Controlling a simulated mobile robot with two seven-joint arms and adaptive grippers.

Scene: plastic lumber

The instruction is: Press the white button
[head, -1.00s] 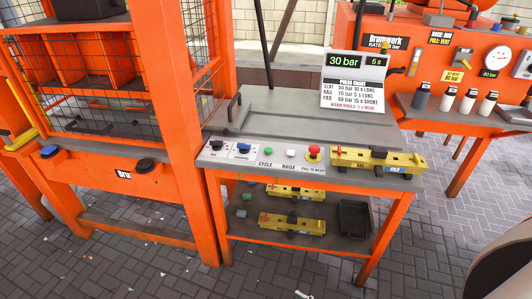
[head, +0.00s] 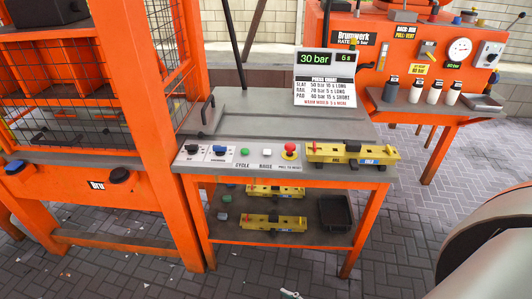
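The white button (head: 266,153) sits on the front control strip of the grey-topped orange bench, above the label RAISE.
The bench (head: 220,120) carries a display reading 30 bar and 5 s (head: 326,58). A yellow mould (head: 352,154) lies right of the buttons. A caged orange press (head: 90,100) stands left. An orange bench with bottles (head: 415,95) stands back right. Paved floor (head: 420,215) is open right.

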